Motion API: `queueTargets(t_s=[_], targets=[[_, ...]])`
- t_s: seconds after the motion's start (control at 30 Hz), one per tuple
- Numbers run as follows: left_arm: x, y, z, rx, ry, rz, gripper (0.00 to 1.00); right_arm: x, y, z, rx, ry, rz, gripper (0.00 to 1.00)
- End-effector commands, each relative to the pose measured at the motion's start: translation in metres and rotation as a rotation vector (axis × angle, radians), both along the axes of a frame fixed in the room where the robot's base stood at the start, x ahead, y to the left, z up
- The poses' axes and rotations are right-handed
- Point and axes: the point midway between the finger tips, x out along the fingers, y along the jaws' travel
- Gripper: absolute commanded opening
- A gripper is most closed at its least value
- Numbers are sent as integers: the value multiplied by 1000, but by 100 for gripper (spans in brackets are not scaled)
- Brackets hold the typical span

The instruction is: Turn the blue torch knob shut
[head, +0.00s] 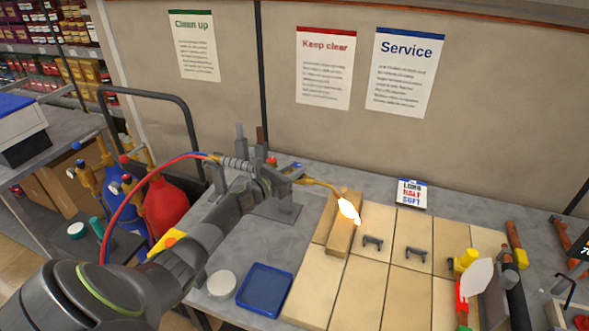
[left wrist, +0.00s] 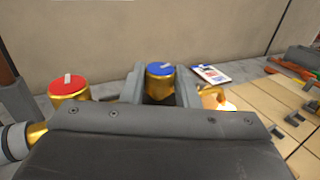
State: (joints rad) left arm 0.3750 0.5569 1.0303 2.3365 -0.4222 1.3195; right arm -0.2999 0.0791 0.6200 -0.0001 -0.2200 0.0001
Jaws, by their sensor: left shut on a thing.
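The torch lies on its stand (head: 280,207) with its brass tube (head: 318,183) pointing right, and a bright flame (head: 349,211) burns at its tip. The blue torch knob (left wrist: 160,69), brass-sided with a pale mark on top, stands between the fingers of my left gripper (left wrist: 160,88) in the left wrist view. My left gripper (head: 284,175) is shut on this knob; in the head view the knob is mostly hidden by the gripper. A red knob (left wrist: 68,86) stands to the left, clear of the fingers.
Tan firebricks (head: 375,275) cover the bench under and beyond the flame. A blue tray (head: 264,288) and a pale round lid (head: 222,283) lie in front. Red and blue hoses (head: 120,205) run to cylinders (head: 165,205) at left.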

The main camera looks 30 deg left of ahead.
Motion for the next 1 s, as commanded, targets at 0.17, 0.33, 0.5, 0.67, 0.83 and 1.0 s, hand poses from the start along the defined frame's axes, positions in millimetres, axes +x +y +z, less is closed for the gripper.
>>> queueTargets(t_s=[0.17,0.33,0.5,0.67,0.83,1.0], targets=[[1,2,-4,2,-2,-103,5,0,0,-24,0,0,0,36],[2,3,-3,0,-2,-167,5,0,0,-36,0,0,0,36],[1,3,-2,-2,1,-202,5,0,0,-41,0,0,0,36],[1,3,-1,-2,3,-212,5,0,0,-42,0,0,0,36],[1,2,0,-2,3,-213,5,0,0,-42,-1,0,0,36],[1,2,-1,-2,3,-213,30,0,-1,-42,-1,0,0,36]])
